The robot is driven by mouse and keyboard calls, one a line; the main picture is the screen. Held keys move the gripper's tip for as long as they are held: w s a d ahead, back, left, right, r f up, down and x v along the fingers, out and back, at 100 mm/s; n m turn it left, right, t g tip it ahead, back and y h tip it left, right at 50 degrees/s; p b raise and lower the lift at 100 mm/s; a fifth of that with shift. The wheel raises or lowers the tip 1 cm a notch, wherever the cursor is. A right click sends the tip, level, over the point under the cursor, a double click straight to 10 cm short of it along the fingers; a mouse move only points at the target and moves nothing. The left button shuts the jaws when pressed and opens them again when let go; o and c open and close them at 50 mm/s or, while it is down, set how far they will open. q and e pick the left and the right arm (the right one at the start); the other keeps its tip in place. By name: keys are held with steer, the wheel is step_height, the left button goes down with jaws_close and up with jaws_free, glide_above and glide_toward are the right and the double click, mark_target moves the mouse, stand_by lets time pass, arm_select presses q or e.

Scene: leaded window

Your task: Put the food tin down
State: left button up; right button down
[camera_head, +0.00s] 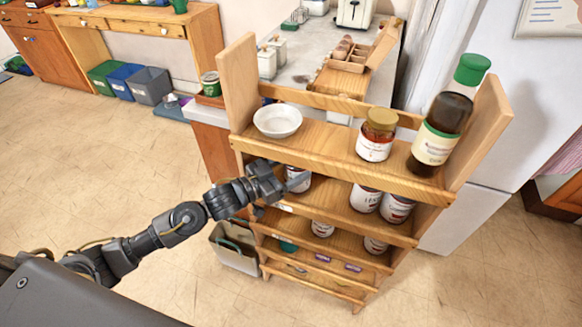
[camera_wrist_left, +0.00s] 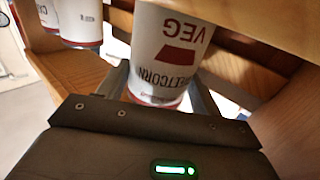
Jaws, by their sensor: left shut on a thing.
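The food tin (camera_wrist_left: 168,55), white with red bands and sweetcorn lettering, fills the middle of the left wrist view and appears upside down there. In the head view the tin (camera_head: 298,180) shows at the left end of the second shelf (camera_head: 332,195) of the wooden rack. My left gripper (camera_head: 287,184) reaches in from the left and is shut on the tin, a finger on each side of it. I cannot tell whether the tin's base touches the shelf board. My right gripper is not in view.
More tins (camera_head: 365,197) stand at the right of that shelf, with a gap between. The top shelf holds a white bowl (camera_head: 277,121), a red jar (camera_head: 376,136) and a dark bottle (camera_head: 440,133). The side panel (camera_head: 240,82) and top board are close to my gripper.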

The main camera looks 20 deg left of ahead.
arm_select(q)
steer(key=o, duration=1)
steer(key=shift+f, duration=0.1)
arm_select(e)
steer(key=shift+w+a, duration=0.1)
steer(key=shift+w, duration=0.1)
arm_select(q)
steer(key=b+v, duration=0.1)
steer(key=v, duration=1.1)
steer(key=shift+b, duration=0.3)
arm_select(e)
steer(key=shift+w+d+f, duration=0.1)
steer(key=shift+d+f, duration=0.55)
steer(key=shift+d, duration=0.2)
arm_select(q)
steer(key=shift+d, duration=0.15)
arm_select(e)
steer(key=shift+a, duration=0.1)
